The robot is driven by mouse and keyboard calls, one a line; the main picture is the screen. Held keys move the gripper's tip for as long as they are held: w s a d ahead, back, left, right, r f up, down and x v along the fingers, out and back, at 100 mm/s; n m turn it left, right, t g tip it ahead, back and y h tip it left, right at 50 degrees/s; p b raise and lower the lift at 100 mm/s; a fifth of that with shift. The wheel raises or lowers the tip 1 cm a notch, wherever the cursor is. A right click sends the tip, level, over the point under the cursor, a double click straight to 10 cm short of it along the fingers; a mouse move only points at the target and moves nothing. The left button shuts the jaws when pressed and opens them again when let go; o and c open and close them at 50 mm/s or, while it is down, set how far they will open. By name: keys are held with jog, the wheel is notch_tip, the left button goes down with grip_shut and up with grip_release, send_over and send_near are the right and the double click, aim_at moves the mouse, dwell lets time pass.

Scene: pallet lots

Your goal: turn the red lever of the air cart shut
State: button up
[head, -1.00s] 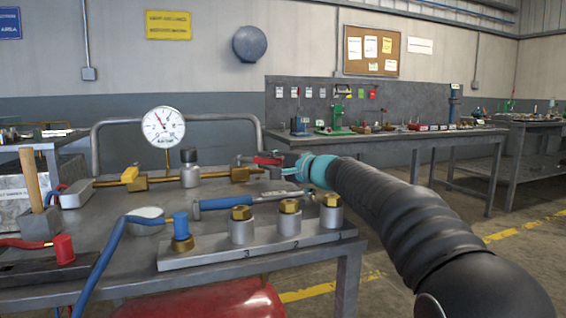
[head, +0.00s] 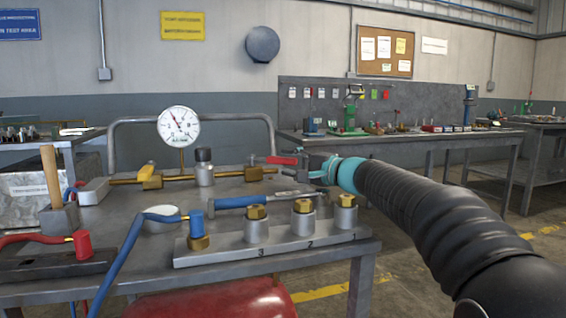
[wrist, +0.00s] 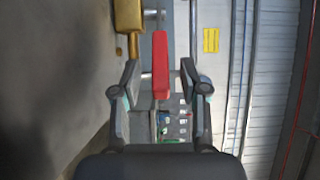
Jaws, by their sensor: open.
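The red lever (head: 282,160) sits at the right end of the brass pipe on the air cart (head: 115,240). In the wrist view the lever (wrist: 160,65) stands upright in the picture, its near end between my fingers. My gripper (head: 304,162) is at the lever's right end in the head view. In the wrist view my gripper (wrist: 159,78) is open, one finger on each side of the lever, with narrow gaps showing. The brass fitting (wrist: 128,18) shows at the lever's upper left. Exact contact cannot be told.
A round pressure gauge (head: 179,125) rises from the cart. In front are a blue-handled tool (head: 245,201), a block of numbered brass fittings (head: 265,247), a blue hose (head: 128,245) and a wooden-handled hammer (head: 50,175). A workbench (head: 440,140) stands behind. Floor at right is open.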

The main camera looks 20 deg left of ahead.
jog(key=v, duration=0.9)
jog(key=shift+s+a, duration=0.1)
